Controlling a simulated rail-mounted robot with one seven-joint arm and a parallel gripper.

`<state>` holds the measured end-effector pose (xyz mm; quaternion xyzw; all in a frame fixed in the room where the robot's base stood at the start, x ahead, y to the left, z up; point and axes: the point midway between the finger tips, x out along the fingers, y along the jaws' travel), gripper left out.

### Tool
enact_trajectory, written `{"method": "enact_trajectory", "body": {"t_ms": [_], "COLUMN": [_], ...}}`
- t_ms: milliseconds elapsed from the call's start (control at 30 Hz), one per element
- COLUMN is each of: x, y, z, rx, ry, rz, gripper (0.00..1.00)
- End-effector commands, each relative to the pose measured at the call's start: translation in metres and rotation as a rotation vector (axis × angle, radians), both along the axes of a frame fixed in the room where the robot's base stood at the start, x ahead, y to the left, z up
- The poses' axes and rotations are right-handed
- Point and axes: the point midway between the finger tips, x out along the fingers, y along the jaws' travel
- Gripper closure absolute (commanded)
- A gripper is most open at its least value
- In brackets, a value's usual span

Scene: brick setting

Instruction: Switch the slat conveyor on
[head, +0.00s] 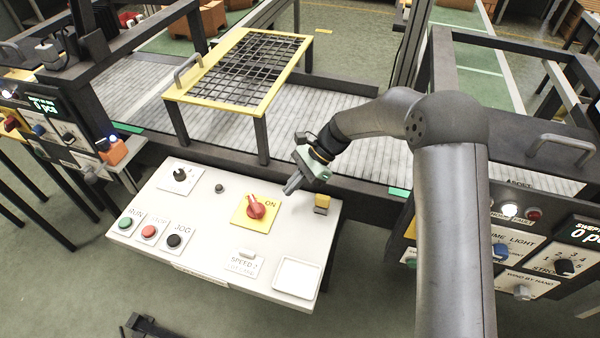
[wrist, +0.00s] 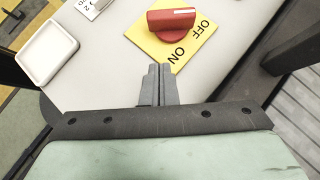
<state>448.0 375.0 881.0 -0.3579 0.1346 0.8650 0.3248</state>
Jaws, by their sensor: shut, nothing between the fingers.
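A white control panel (head: 200,240) stands in front of the grey slat conveyor (head: 340,125). On it is a red rotary switch (head: 256,207) on a yellow plate (head: 239,219) marked ON. The wrist view shows the same red switch (wrist: 171,20), with OFF and ON lettered on its plate (wrist: 190,42). A pale mark on its handle end lies on the OFF side. My gripper (head: 290,188) is shut and empty, above the panel, right of the switch in the head view. In the wrist view its fingertips (wrist: 159,68) are beside the plate's ON edge; contact cannot be told.
The panel also has a green RUN button (head: 125,223), a red button (head: 149,232), a black JOG button (head: 174,241), a black knob (head: 180,175), a white tray (head: 297,276) and a yellow block (head: 322,201). A yellow-framed mesh guard (head: 175,94) stands over the conveyor.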

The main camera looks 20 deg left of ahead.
Motion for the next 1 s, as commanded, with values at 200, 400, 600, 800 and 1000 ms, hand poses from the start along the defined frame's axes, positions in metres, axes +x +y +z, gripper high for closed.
{"method": "enact_trajectory", "body": {"t_ms": [200,400,600,800,1000], "x": [-0.027,-0.044,-0.048,-0.048,-0.047], "y": [0.022,0.038,0.042,0.042,0.040], "z": [-0.021,-0.023,-0.024,-0.024,-0.024], "rx": [0.000,0.000,0.000,0.000,0.001], "ry": [0.000,0.000,-0.001,-0.001,0.000], "rz": [0.003,0.001,-0.001,-0.001,-0.016], "gripper": [1.00,1.00,1.00,1.00,1.00]}}
